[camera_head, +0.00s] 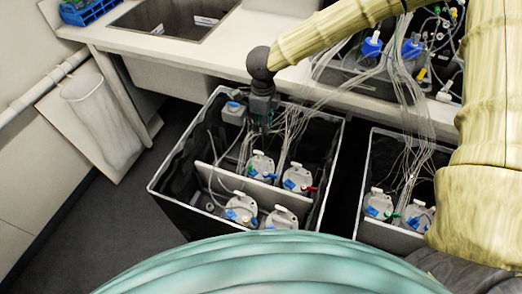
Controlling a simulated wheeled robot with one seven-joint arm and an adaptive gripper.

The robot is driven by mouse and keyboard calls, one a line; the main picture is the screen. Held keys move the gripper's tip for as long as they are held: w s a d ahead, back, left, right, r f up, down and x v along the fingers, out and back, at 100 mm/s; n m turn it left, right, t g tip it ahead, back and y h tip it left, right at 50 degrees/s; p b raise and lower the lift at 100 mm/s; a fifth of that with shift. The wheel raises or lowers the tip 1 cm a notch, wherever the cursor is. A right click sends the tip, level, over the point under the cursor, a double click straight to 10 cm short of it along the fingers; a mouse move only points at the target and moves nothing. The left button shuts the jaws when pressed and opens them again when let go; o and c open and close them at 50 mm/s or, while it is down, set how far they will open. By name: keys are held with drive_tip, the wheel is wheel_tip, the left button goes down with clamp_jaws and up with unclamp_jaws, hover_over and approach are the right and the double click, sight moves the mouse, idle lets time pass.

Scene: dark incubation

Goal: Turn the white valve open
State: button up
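My gripper (264,126) is small and dark at the end of my sleeved arm. It points down over the back part of the left black bin (335,155), above thin clear tubes. Its fingertips are too small and dark to show whether they are open. Several whitish vessels stand in this bin, among them one at back left (260,164), one at back right (298,178) and one at front left (242,208). They carry small coloured fittings, blue, green and red. Pale pieces show on their tops, but I cannot single out a white valve. My gripper is apart from these vessels.
A second black bin (364,165) with similar vessels (377,204) stands to the right. A counter with a sink (165,22) runs behind. Bundled tubes (402,140) hang from equipment (372,46) on the counter. Open floor (95,225) lies at left.

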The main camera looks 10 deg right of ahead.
drive_tip(key=b, duration=0.3)
hover_over(261, 153)
wheel_tip(261, 153, down, 4)
wheel_tip(261, 153, down, 12)
drive_tip(key=shift+f, duration=0.1)
idle(0.4)
drive_tip(key=shift+b, duration=0.3)
